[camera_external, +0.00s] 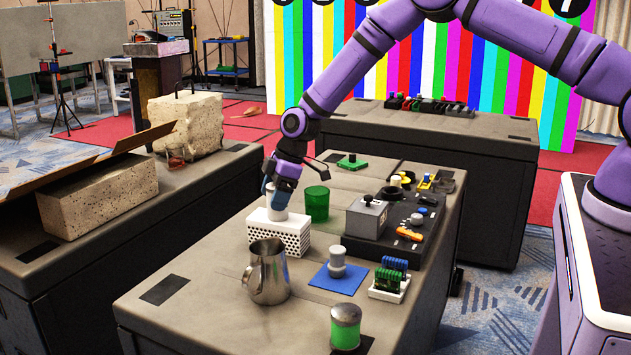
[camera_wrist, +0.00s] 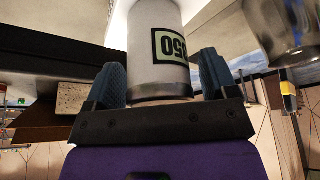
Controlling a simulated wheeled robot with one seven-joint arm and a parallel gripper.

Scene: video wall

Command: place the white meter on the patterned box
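The white meter (camera_wrist: 157,45) is a white cylinder with a metal band and a dark-framed display reading "050", in the wrist view. In the external view it (camera_external: 274,205) stands at the top of the patterned box, looking upright; contact below is hard to see. The patterned box (camera_external: 281,239) is white with a grid of dark dots, on the near table. My gripper (camera_external: 279,187) reaches down over the meter. Its blue fingers (camera_wrist: 162,78) flank the meter, with a thin gap seeming to show at the right finger, so I cannot tell whether they grip it.
A metal pitcher (camera_external: 267,273) stands close in front of the box, and a green cup (camera_external: 316,204) stands close to its right. The table's front-left part is clear.

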